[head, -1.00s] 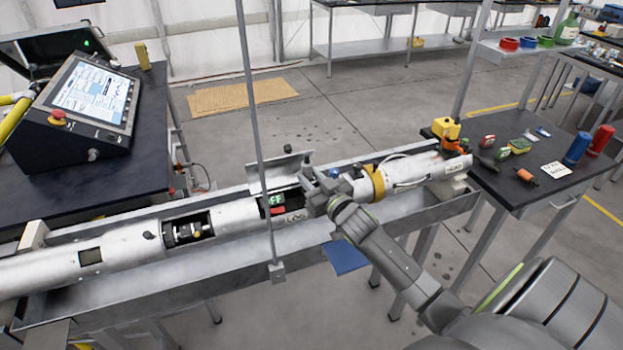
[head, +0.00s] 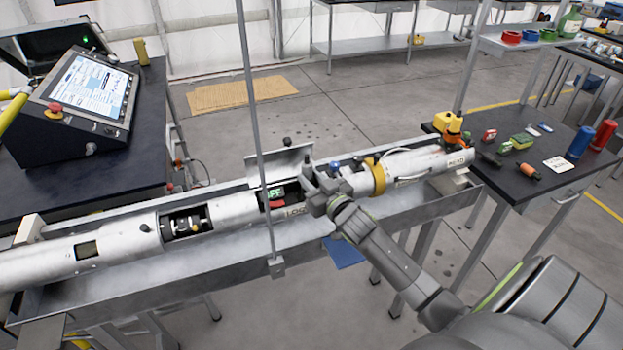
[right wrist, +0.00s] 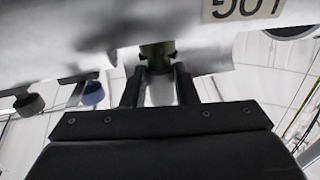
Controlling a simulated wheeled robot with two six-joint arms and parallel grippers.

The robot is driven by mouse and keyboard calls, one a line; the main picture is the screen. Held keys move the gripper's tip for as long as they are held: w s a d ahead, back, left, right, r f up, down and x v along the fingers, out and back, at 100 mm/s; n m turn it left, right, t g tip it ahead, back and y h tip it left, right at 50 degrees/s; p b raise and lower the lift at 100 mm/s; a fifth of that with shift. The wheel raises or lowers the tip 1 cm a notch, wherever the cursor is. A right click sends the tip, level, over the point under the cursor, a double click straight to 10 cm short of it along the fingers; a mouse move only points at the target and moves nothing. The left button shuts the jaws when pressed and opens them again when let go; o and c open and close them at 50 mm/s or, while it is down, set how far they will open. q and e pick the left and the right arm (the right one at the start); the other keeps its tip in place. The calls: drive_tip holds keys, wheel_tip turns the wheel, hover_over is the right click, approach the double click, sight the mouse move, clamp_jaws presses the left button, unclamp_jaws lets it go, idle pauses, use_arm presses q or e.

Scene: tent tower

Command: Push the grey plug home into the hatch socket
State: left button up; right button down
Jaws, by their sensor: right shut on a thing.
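My right gripper (head: 312,180) is at the long white tube (head: 110,245), just right of its open hatch (head: 280,195). In the right wrist view, its two dark fingers (right wrist: 158,75) are shut on a short, dark olive-grey plug (right wrist: 157,54). The plug's far end meets the pale tube surface. The socket and how deep the plug sits are hidden. In the head view the gripper covers the plug. My left gripper is not in view.
The tube lies in a metal trough (head: 225,262) with a thin upright post (head: 252,120) in front. A yellow collar (head: 376,176) circles the tube right of my gripper. A console (head: 85,105) stands at left; a dark table (head: 515,190) with small parts stands at right.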

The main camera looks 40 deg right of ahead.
drive_tip(key=shift+f, duration=0.15)
drive_tip(key=c, duration=1.1)
unclamp_jaws()
drive_tip(key=shift+o, duration=0.2)
drive_tip(key=shift+s, duration=0.1)
drive_tip(key=s+b, duration=0.5)
drive_tip(key=s, duration=1.2)
drive_tip(key=shift+a, duration=0.3)
drive_tip(key=shift+s, duration=0.1)
